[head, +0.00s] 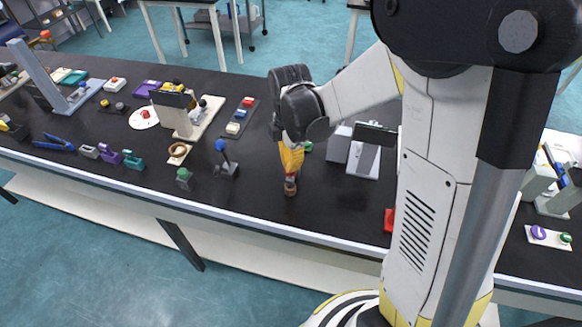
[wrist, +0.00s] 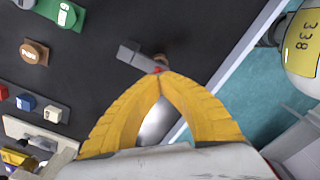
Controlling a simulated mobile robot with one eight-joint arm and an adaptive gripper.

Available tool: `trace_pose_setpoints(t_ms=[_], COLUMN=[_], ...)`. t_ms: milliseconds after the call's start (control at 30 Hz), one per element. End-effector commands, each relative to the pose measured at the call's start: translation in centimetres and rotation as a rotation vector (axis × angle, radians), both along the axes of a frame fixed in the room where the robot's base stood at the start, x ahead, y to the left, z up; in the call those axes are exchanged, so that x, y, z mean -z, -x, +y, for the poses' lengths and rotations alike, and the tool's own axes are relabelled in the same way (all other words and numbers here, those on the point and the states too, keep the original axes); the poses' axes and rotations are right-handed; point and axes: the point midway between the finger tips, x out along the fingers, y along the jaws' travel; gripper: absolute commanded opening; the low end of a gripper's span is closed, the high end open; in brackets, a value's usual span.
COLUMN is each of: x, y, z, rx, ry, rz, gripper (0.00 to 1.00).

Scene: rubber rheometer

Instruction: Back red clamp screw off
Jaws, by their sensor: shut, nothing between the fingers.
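My gripper (head: 290,172) has yellow fingers that meet at their tips, with nothing between them. It points down over the dark bench near its front edge. In the wrist view the closed fingertips (wrist: 158,74) are right over a small red part (wrist: 157,70), probably the red clamp screw, which they mostly hide. A grey bracket (wrist: 133,57) and a brown knob-like piece (wrist: 161,59) are beside it. In the head view a brown piece (head: 290,187) shows just below the fingertips. I cannot tell whether the tips touch the red part.
A blue-knobbed stand (head: 221,146) and a green-topped block (head: 183,176) are to the left. A grey-and-white device (head: 362,160) is to the right, and a red block (head: 388,218) is partly behind my arm. The bench's front edge (wrist: 215,75) is close to the fingers.

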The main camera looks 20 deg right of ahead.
Motion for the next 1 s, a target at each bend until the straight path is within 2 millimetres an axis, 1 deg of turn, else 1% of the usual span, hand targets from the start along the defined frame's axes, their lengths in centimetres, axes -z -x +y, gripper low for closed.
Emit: trace_pose_setpoints(t_ms=[167, 267, 400, 467, 533, 700, 733, 767, 800, 867, 1000], x=[0.0, 0.06, 0.06, 0.04, 0.0, -0.02, -0.02, -0.02, -0.02, -0.02, -0.01], y=[-0.01, 0.0, -0.01, -0.01, -0.01, -0.01, -0.01, -0.01, -0.01, -0.01, -0.01], z=[0.0, 0.0, -0.01, -0.01, -0.01, -0.01, -0.01, -0.01, -0.01, -0.01, -0.01], rx=[-0.015, -0.128, -0.325, -0.374, -0.399, -0.399, -0.399, -0.399, -0.398, -0.398, -0.397], ry=[0.0, 0.0, 0.0, 0.0, 0.0, 0.0, 0.0, 0.0, 0.0, 0.0, 0.0], rz=[0.0, 0.0, 0.0, 0.0, 0.0, 0.0, 0.0, 0.0, 0.0, 0.0, 0.0], gripper=[0.0, 0.0, 0.0, 0.0, 0.0, 0.0, 0.05, 0.14, 0.26, 0.44, 0.45])
